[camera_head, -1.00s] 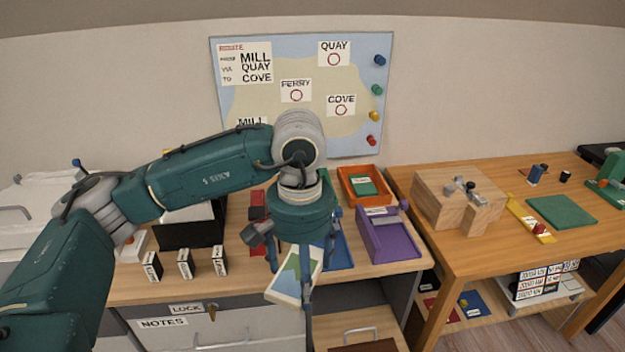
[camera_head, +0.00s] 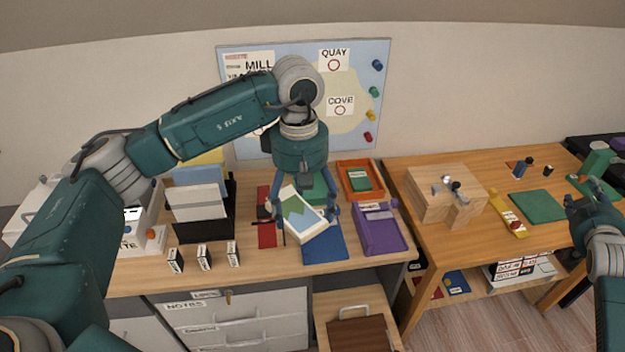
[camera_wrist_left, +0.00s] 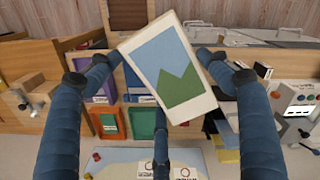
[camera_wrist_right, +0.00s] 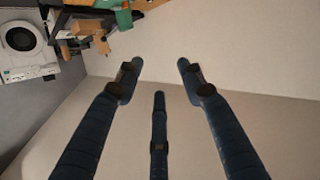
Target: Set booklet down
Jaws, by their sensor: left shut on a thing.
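The booklet (camera_head: 303,215) has a white border and a cover picture of green and blue shapes. My left gripper (camera_head: 302,209) is shut on it and holds it tilted over the desk, partly in front of a flat blue piece (camera_head: 325,247). I cannot tell how high it is above the desk. In the left wrist view the booklet (camera_wrist_left: 175,75) sits between the fingertips, its picture facing the camera. My right gripper (camera_head: 578,203) is over the right table's right side. In the right wrist view its fingers (camera_wrist_right: 158,75) are apart and empty.
A purple tray (camera_head: 385,238) and an orange tray (camera_head: 345,168) stand right of the booklet. A red piece (camera_head: 266,234) lies left of it. Several small labelled blocks (camera_head: 204,257) stand near the desk's front edge. A wooden block (camera_head: 425,200) stands on the right table.

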